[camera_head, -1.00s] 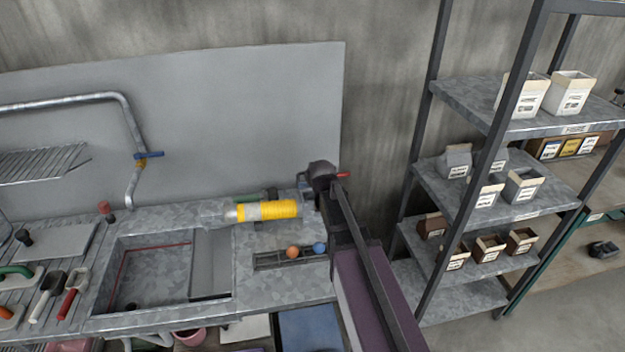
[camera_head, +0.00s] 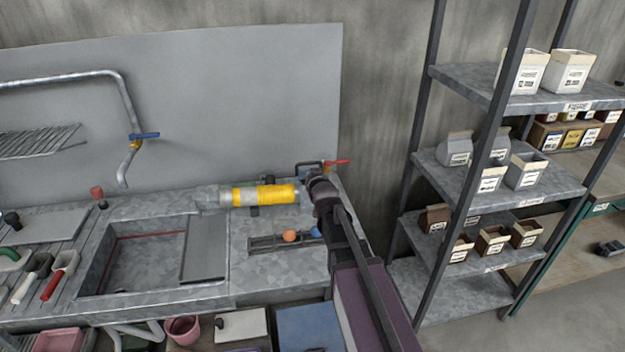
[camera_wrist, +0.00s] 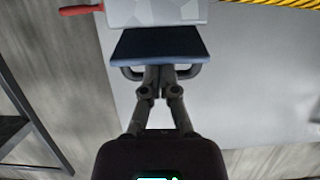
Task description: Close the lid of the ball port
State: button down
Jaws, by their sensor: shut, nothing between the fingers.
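The sprayer's yellow-banded cylinder (camera_head: 265,195) lies on the metal counter, with a red handle (camera_head: 338,162) at its right end. In the wrist view a dark blue flat plate (camera_wrist: 157,43), apparently the ball port's lid, sits against a grey metal body (camera_wrist: 155,12). A dark looped handle (camera_wrist: 188,72) shows below the plate. My gripper (camera_wrist: 160,72) is shut and empty, its fingertips at the plate's lower edge, inside the loop's span; contact is unclear. In the head view my gripper (camera_head: 318,178) covers much of the port, so the lid's angle is unclear.
An orange ball (camera_head: 289,236) and a partly hidden blue ball (camera_head: 315,231) sit in a slotted rack (camera_head: 263,243). A sink (camera_head: 145,262) is at left. A metal shelf rack (camera_head: 490,90) with boxes stands at right. A pipe (camera_head: 60,82) rises at the back left.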

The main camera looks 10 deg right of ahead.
jog(key=shift+s+f+b, duration=0.2)
jog(key=shift+f+b, duration=0.3)
jog(key=shift+f, duration=0.1)
jog(key=shift+s+f+b, duration=0.2)
jog(key=shift+f+b, duration=0.3)
jog(key=shift+f, duration=0.05)
jog(key=shift+s+f, duration=0.1)
jog(key=shift+s, duration=0.05)
notch_tip(320, 180, up, 4)
jog(key=r+p, duration=0.1)
jog(key=p, duration=0.3)
jog(key=s+f+b, duration=0.3)
jog(key=s+f, duration=0.1)
jog(key=s, duration=0.5)
dwell(0.7)
